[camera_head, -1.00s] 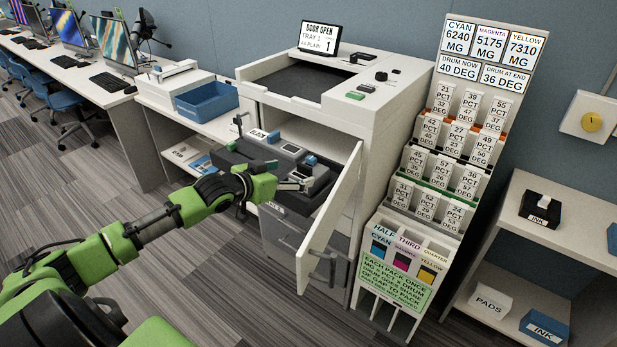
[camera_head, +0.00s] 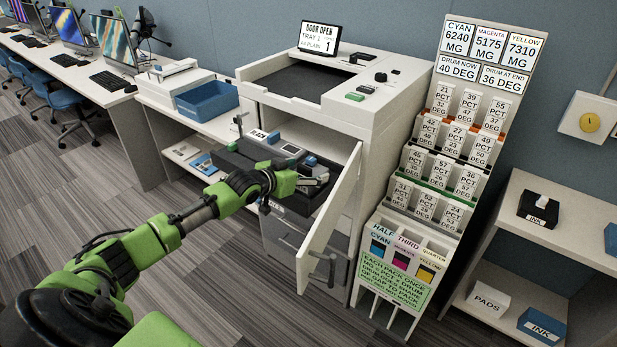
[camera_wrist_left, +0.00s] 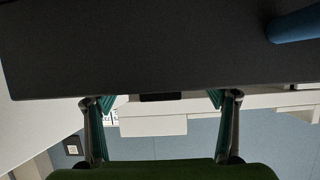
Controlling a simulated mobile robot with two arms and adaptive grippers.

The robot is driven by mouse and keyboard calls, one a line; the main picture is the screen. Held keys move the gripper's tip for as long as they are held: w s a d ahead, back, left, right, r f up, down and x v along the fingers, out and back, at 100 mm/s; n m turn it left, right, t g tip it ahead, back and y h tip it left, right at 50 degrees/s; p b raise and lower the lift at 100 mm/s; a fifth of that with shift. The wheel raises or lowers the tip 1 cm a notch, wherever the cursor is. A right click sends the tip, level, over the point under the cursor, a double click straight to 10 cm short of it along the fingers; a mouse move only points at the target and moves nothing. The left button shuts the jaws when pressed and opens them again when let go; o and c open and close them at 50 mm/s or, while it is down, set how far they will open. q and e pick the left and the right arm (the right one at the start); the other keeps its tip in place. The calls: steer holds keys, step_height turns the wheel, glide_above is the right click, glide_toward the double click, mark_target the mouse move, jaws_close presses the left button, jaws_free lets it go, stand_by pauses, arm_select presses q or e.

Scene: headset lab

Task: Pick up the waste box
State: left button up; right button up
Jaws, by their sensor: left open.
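The printer (camera_head: 385,125) stands with its front door (camera_head: 330,215) swung open, showing a dark inner unit (camera_head: 238,163) with blue and grey parts. No part there is clearly labelled as the waste box, so I cannot tell which one it is; my arm hides some of the unit. My left gripper (camera_head: 314,180) is at the right side of this unit, close to the open door. In the left wrist view the two fingers (camera_wrist_left: 162,98) are spread with nothing seen held between them. A large dark surface (camera_wrist_left: 140,45) with a blue cylindrical part (camera_wrist_left: 295,25) lies beyond them. My right gripper is not seen.
The open door stands close to the right of my left gripper. A label rack (camera_head: 440,190) stands right of the printer. A blue tray (camera_head: 207,100) sits on the counter at left. Shelves (camera_head: 560,235) with ink and pads boxes are at far right.

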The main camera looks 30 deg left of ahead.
arm_select(q)
steer(key=c, duration=1.5)
steer(key=shift+r, duration=0.15)
steer(key=shift+c, duration=0.2)
